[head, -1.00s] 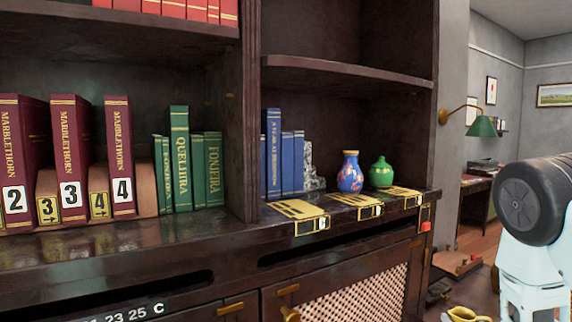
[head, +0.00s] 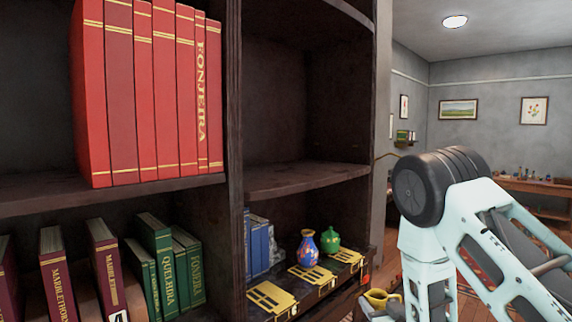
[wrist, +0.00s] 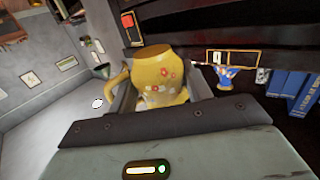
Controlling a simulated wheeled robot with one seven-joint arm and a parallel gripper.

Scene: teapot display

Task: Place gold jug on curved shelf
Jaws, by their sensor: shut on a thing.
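The gold jug (head: 377,298) shows low in the head view, right of the bookcase. In the wrist view the jug (wrist: 158,72), yellow with painted flowers, sits between the fingers of my gripper (wrist: 162,97), which is shut on it. A curved shelf (head: 305,178) juts from the bookcase and is bare in its visible part. Below it is a ledge (head: 322,299) with gold plates, a blue vase (head: 308,252) and a green jar (head: 330,239). The jug is right of this ledge and apart from it. My gripper is hardly visible in the head view.
Red books (head: 150,95) fill the upper left shelf. Green books (head: 172,265) stand below them, and blue books (head: 258,250) stand left of the vase. A dark upright (head: 236,150) divides the bookcase. Open room lies to the right, with a far table (head: 540,187).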

